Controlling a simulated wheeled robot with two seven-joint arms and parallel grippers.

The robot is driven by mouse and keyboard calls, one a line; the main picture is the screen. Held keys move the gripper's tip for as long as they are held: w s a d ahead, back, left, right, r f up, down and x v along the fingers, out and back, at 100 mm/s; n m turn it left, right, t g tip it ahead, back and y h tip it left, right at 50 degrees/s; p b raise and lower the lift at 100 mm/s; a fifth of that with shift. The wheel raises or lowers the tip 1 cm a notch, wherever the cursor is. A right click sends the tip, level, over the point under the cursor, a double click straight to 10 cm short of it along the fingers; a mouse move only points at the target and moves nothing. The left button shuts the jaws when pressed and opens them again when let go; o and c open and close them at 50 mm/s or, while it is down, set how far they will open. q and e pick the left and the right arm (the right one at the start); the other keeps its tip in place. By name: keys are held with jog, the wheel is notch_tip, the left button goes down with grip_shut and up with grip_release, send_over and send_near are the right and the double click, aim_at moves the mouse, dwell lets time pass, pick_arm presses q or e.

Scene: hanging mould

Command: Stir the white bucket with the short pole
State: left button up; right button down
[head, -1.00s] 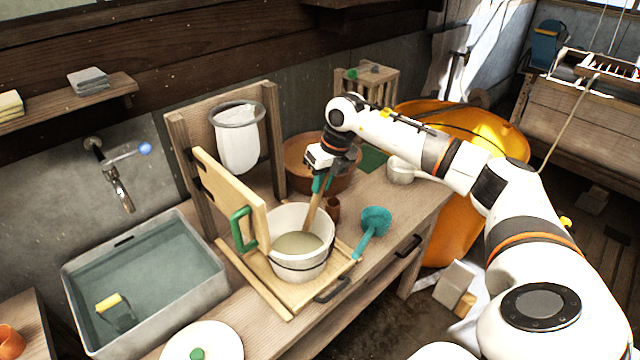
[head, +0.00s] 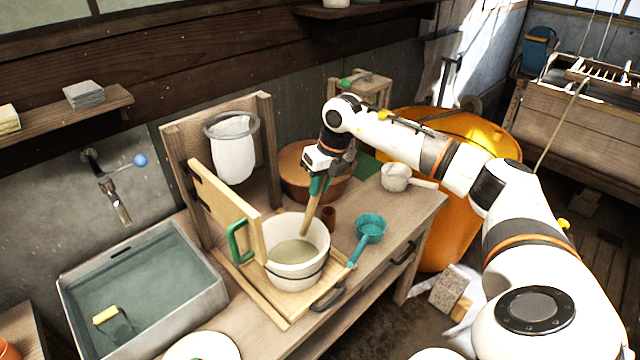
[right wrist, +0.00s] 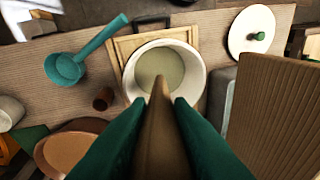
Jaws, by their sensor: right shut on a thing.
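The white bucket (head: 297,273) stands upright on the wooden board on the bench, with murky greenish liquid (head: 295,251) inside. It also shows in the right wrist view (right wrist: 198,72), ahead of the fingers. My right gripper (head: 318,186) is above the bucket's back right side, its green fingers shut on the short pole (head: 310,215). The brown wooden pole slants down over the bucket's mouth, its lower end near the inside back rim; I cannot tell whether it touches the liquid. In the right wrist view the pole (right wrist: 160,125) runs between both fingers. My left gripper is out of view.
A hinged wooden panel with a green handle (head: 238,243) stands close left of the bucket. A teal ladle (head: 370,229) and a small brown cup (head: 328,218) are to its right. A brown basin (head: 297,160) is behind, a water-filled sink (head: 207,300) at left.

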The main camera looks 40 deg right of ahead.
jog(key=shift+w+a+p+v, duration=0.15)
jog(key=shift+p+v, duration=0.4)
jog(key=shift+v, duration=0.3)
jog(key=shift+w+a+p+v, duration=0.15)
jog(key=shift+p+v, duration=0.35)
jog(key=shift+v, duration=0.3)
jog(key=shift+w+a+p+v, duration=0.15)
jog(key=shift+p+v, duration=0.4)
jog(key=shift+v, duration=0.3)
jog(key=shift+d, duration=0.1)
jog(key=shift+w, duration=0.1)
